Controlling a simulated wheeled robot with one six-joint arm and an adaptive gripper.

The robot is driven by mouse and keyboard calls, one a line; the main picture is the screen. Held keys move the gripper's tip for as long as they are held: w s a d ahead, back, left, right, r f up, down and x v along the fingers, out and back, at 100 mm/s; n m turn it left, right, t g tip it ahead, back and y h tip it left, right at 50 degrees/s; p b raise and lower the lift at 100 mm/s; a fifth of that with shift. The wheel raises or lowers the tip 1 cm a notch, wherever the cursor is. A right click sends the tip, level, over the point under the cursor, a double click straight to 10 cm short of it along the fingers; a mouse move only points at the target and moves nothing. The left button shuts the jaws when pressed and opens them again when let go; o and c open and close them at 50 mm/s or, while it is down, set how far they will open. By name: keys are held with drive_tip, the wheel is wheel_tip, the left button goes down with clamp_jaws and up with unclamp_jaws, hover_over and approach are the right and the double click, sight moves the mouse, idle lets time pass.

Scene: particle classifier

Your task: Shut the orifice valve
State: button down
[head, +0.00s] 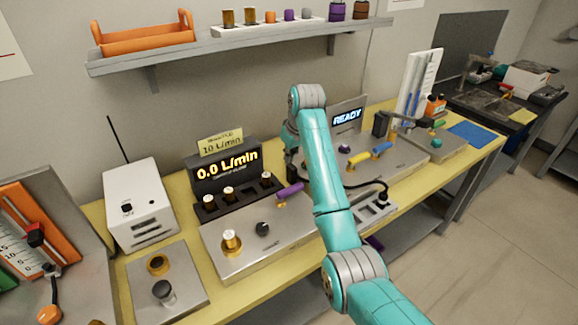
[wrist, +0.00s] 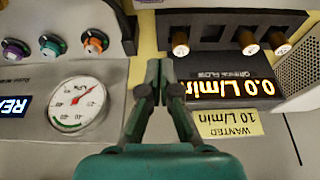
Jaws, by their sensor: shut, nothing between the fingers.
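A short purple lever handle (head: 290,190) on a brassy fitting sits at the back right of the near steel plate (head: 255,265), beside the flow display (head: 226,172); I cannot read a label that names it as the orifice valve. A yellow lever (head: 358,159) and a blue lever (head: 382,148) are on the steel panel to the right. My gripper (wrist: 158,68) shows in the wrist view with its fingers together and empty, in front of the flow display and the gauge. In the head view my arm hides most of the gripper.
The flow display reads 0.0 L/min; a yellow note says wanted 10 L/min. A round gauge (wrist: 76,103) and several coloured knobs (wrist: 93,42) are left in the wrist view. A READY screen (head: 347,117) and a white box (head: 139,203) stand on the bench. A shelf (head: 200,55) hangs above.

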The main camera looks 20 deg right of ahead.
sight(290, 192)
drive_tip(key=shift+s+d+f, duration=0.1)
drive_tip(key=shift+s+f, duration=0.1)
drive_tip(key=shift+f, duration=1.2)
drive_tip(key=shift+s+d+f, duration=0.1)
drive_tip(key=shift+s+f, duration=0.05)
drive_tip(key=shift+f, duration=1.3)
drive_tip(key=shift+s+d+f, duration=0.1)
drive_tip(key=shift+s+f, duration=0.1)
drive_tip(key=shift+f, duration=1.2)
